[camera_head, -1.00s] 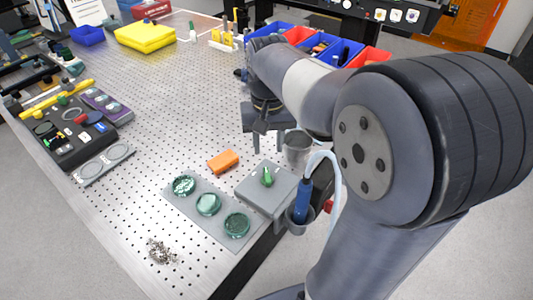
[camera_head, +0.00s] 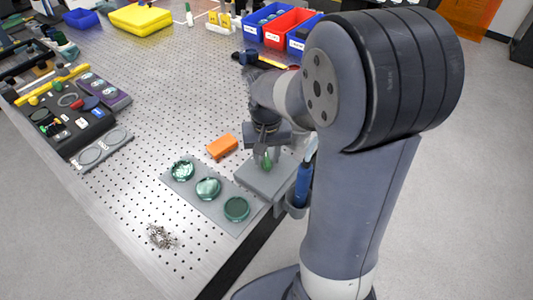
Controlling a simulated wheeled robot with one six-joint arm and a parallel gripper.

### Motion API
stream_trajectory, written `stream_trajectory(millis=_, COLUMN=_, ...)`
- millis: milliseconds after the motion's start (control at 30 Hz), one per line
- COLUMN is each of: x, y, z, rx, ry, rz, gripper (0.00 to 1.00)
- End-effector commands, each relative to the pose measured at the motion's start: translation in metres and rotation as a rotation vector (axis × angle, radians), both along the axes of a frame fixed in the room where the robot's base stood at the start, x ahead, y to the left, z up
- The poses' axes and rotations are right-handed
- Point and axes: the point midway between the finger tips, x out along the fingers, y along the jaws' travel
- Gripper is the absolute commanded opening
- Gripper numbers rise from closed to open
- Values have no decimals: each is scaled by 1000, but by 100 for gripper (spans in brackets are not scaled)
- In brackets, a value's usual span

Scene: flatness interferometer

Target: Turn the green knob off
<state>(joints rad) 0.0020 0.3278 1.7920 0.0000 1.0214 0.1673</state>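The green knob (camera_head: 267,164) stands on top of a grey box (camera_head: 258,180) near the right edge of the perforated table. My gripper (camera_head: 265,158) points down right over the box, with its fingertips at the knob. Part of the knob shows green between or beside the fingers. The fingers are small and overlap the knob in the picture, so I cannot tell whether they touch it or are closed on it.
An orange block (camera_head: 222,146) lies just left of the box. A grey plate (camera_head: 213,208) with three green discs lies in front of it. A blue-handled tool (camera_head: 302,185) stands in a holder at the table edge. Small metal parts (camera_head: 161,237) lie near the front. The table's middle is clear.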

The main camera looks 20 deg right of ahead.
Motion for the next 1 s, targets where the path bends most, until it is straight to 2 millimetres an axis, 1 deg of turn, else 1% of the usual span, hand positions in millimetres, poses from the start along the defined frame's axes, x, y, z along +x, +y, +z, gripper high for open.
stream_trajectory(millis=167, x=0, y=0, z=0, rx=0, ry=0, rz=0, gripper=36)
stream_trajectory(millis=600, x=0, y=0, z=0, rx=0, ry=0, rz=0, gripper=0)
stream_trajectory(millis=867, x=0, y=0, z=0, rx=0, ry=0, rz=-6, gripper=0)
stream_trajectory(millis=1000, x=0, y=0, z=0, rx=0, ry=0, rz=-38, gripper=0)
